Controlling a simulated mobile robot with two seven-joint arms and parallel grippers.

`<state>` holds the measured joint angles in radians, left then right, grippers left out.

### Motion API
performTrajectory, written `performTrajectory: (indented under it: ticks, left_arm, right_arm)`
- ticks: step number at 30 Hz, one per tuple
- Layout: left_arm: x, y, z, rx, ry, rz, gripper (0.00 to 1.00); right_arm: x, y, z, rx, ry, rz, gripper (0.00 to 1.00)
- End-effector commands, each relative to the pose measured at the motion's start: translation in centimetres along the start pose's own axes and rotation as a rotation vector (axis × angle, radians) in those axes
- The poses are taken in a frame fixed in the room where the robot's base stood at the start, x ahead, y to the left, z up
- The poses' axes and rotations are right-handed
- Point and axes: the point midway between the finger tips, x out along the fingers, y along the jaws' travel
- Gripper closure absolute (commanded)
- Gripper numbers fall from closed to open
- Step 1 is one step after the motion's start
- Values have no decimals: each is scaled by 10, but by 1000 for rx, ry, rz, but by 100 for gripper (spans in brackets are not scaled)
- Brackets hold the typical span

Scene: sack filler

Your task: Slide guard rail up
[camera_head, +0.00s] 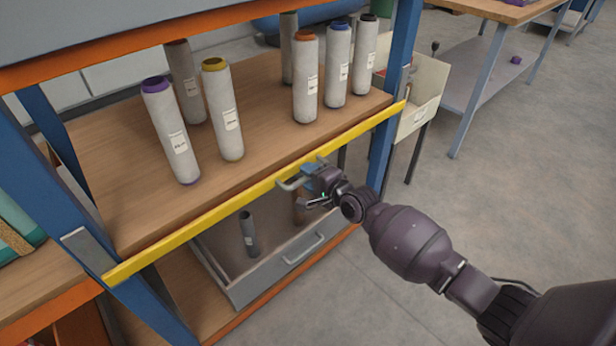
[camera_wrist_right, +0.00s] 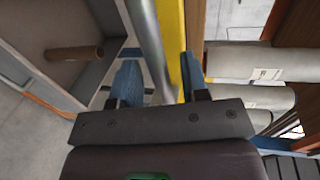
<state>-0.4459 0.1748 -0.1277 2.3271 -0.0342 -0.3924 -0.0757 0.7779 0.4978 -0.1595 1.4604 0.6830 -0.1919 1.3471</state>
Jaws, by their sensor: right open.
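The guard rail (camera_head: 230,204) is a long yellow bar across the front of the middle shelf, just below the level of the board. A grey bar handle (camera_head: 291,184) sits near its middle. My right gripper (camera_head: 312,187) is at the handle, with its jaws open. In the right wrist view, my right gripper's blue fingers (camera_wrist_right: 158,78) stand apart, with the grey handle bar (camera_wrist_right: 148,40) showing between them. The yellow rail (camera_wrist_right: 172,35) shows just behind the handle. I cannot tell whether either finger touches the handle. My left gripper is not in view.
Several wrapped rolls with coloured ends, such as an orange one (camera_head: 305,80), stand on the wooden shelf (camera_head: 265,135) behind the rail. Blue posts (camera_head: 396,90) flank it. A grey drawer (camera_head: 290,265) is below, holding dark tubes.

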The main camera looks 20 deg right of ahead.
Motion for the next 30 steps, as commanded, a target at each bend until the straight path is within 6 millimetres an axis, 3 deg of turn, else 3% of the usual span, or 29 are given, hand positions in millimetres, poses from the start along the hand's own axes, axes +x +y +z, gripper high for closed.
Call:
performTrajectory:
  ticks: [11,19,26,30]
  left_arm:
    - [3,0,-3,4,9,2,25]
    - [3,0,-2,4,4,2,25]
    - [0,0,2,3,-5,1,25]
    - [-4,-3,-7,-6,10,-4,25]
  right_arm:
    - [4,-1,0,0,0,-1,60]
    - [4,-1,0,0,0,-1,100]
    - [3,-2,0,-1,0,-1,100]
    - [1,-20,0,-3,1,-9,100]
